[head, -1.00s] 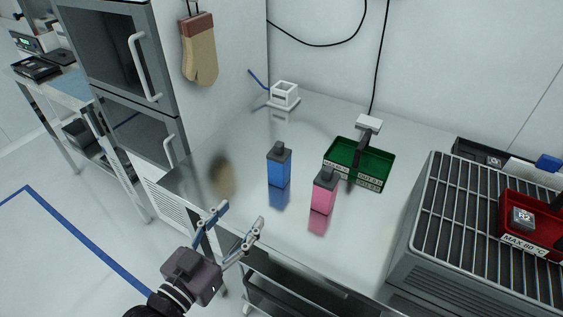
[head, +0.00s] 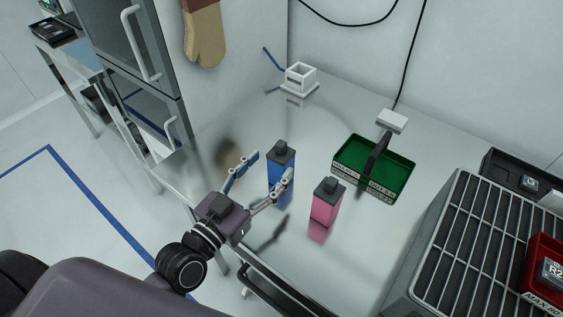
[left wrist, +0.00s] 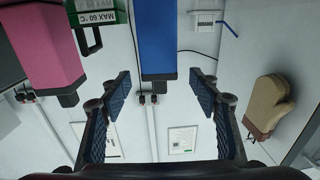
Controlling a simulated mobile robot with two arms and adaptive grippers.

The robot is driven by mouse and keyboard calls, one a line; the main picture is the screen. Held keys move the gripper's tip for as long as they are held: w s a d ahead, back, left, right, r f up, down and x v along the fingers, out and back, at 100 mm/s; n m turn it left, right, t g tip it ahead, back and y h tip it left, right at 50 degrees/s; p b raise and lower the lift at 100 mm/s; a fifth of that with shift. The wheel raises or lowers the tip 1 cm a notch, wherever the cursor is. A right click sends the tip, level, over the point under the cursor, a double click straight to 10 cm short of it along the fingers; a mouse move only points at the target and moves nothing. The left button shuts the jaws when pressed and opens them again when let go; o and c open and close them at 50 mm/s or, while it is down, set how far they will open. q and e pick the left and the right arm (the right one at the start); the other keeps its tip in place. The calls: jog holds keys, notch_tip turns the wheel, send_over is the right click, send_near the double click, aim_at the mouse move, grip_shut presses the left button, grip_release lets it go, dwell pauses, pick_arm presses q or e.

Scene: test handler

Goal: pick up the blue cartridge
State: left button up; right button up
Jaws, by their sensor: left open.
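The blue cartridge (head: 281,170) stands upright on the metal table, with a dark grey cap on top. My left gripper (head: 270,165) is open just in front of it, its two fingers spread, and one finger hides part of the cartridge's lower body. In the left wrist view, which looks upside down, the blue cartridge (left wrist: 157,38) lies between and beyond the open fingertips of my left gripper (left wrist: 160,82). It does not look held. My right gripper is in neither current view.
A pink cartridge (head: 326,204) stands close to the right. Behind it is a green bin (head: 398,184) with a dark handle. A white square fixture (head: 300,78) is at the back. A grey ribbed unit (head: 450,240) with a red bin (head: 545,268) fills the right side.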

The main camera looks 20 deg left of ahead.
aim_at(275, 160)
pick_arm(q)
jog(key=x, duration=0.1)
jog(key=p+x, duration=0.1)
jog(key=x, duration=0.2)
jog(key=shift+w+d+r, duration=0.1)
jog(key=shift+w+r, duration=0.15)
jog(key=shift+r, duration=0.05)
jog(key=shift+w+d+f, duration=0.1)
jog(key=shift+w+d, duration=0.05)
jog(key=shift+w, duration=0.35)
pick_arm(e)
jog(key=shift+w+a+r, duration=0.2)
jog(key=shift+w+r, duration=0.1)
jog(key=shift+r, duration=0.15)
jog(key=shift+w+a+r, duration=0.15)
jog(key=shift+w+r, duration=0.1)
jog(key=shift+r, duration=0.15)
pick_arm(q)
jog(key=shift+c, duration=0.7)
pick_arm(e)
jog(key=shift+d, duration=0.1)
pick_arm(q)
jog(key=c, duration=1.3)
pick_arm(e)
jog(key=shift+s+d, duration=0.2)
jog(key=shift+d, duration=0.05)
